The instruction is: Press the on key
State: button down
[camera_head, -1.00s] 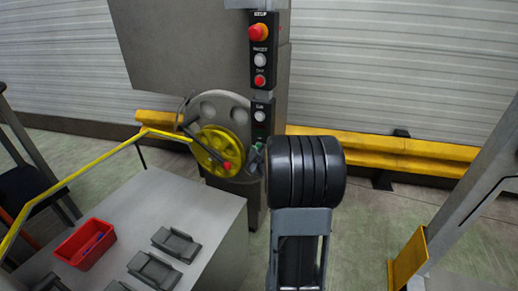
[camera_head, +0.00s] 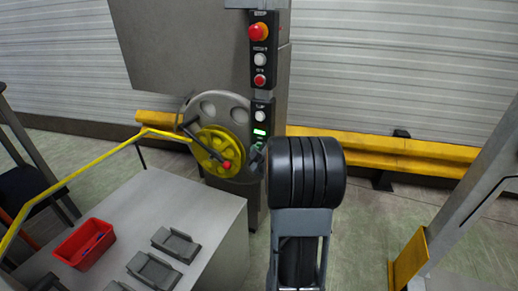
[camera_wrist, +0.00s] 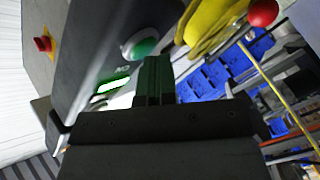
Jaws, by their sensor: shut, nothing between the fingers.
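The control panel (camera_head: 262,100) is a dark strip on a grey post, with buttons in a column. A green round key with a pale rim shows in the wrist view (camera_wrist: 140,46), close to the tips of my gripper (camera_wrist: 156,60). I cannot tell whether they touch it. A small green display (camera_head: 260,132) is lit on the lower panel; it also glows in the wrist view (camera_wrist: 114,85). My gripper is shut and empty; in the head view my arm partly hides it and the lower panel.
A red mushroom button (camera_head: 258,31), a white button (camera_head: 260,59) and a red button (camera_head: 259,79) sit higher up. A yellow wheel (camera_head: 218,152) with a crank is left of the post. A grey table (camera_head: 200,210) holds a red bin (camera_head: 84,246).

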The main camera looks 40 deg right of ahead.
jog(key=shift+s+a+b, duration=0.35)
jog(key=shift+a, duration=0.3)
jog(key=s+a+b, duration=0.1)
jog(key=a, duration=0.1)
jog(key=s+a, duration=0.1)
jog(key=a, duration=0.1)
jog(key=shift+s+a+b, duration=0.2)
jog(key=shift+b, duration=0.2)
dwell(0.8)
notch_tip(320, 180, down, 6)
jog(key=s+d+m+g, duration=0.2)
jog(key=s+m+g, duration=0.1)
jog(key=m+g, duration=0.15)
jog(key=s+a+m+g+p, duration=0.3)
jog(key=s+a+g, duration=0.2)
jog(key=a+g, duration=0.1)
jog(key=s+a+r+g+y+p, duration=0.1)
jog(key=s+a+r+y+p, duration=0.1)
jog(key=s+a+r+p, duration=0.2)
jog(key=s+a+r+g+y+p, duration=0.1)
jog(key=s+a+r+p, duration=0.3)
jog(key=a+r, duration=0.5)
jog(key=a+n+y, duration=0.1)
jog(key=a, duration=0.3)
jog(key=shift+s+a+r+y+p, duration=0.15)
jog(key=shift+s+r+y+p, duration=0.15)
jog(key=shift+y+p, duration=0.1)
